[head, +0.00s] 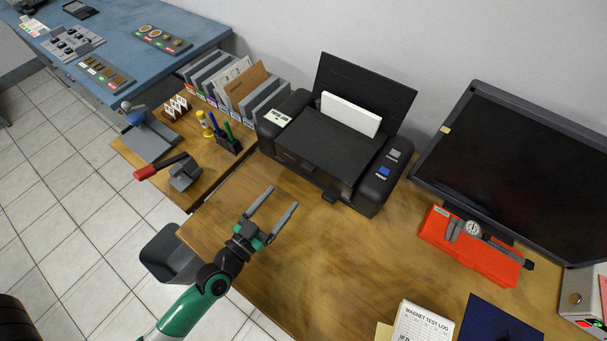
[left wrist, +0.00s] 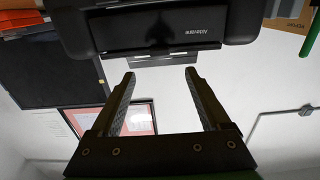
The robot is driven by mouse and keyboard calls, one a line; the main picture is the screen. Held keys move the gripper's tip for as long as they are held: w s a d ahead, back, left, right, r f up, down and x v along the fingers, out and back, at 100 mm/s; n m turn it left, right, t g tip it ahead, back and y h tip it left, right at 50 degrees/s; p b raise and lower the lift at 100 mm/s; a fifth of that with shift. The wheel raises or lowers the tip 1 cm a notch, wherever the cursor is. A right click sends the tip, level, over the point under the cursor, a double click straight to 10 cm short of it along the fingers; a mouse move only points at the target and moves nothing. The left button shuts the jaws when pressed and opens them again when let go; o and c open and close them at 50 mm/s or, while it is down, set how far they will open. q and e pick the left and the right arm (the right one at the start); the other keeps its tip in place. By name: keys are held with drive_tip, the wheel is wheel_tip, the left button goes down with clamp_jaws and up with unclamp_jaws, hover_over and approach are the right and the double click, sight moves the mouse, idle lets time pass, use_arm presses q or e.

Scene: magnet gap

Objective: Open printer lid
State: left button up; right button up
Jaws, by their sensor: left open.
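The black printer (head: 335,145) stands on the wooden table, with white paper (head: 350,114) in its raised rear feeder. Its flat top lid looks shut. A small tab (head: 330,195) sticks out at its front. My left gripper (head: 278,197) is open and empty, in front of the printer and to its left, apart from it. In the left wrist view the printer (left wrist: 160,25) shows upside down at the top, beyond my open fingers (left wrist: 160,85). My right gripper is not in view.
A pen holder (head: 228,140) and a row of folders (head: 235,88) stand left of the printer. A monitor (head: 520,160) and a red case with a caliper (head: 470,245) are at the right. The table in front of the printer is clear.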

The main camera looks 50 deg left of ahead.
sight(306, 170)
use_arm(q)
drive_tip(key=w, duration=0.3)
drive_tip(key=w+a, duration=0.1)
drive_tip(key=w, duration=0.3)
drive_tip(key=w+a, duration=0.1)
drive_tip(key=w, duration=0.2)
drive_tip(key=shift+w+p, duration=0.25)
drive_tip(key=shift+p, duration=0.15)
clamp_jaws()
idle(0.7)
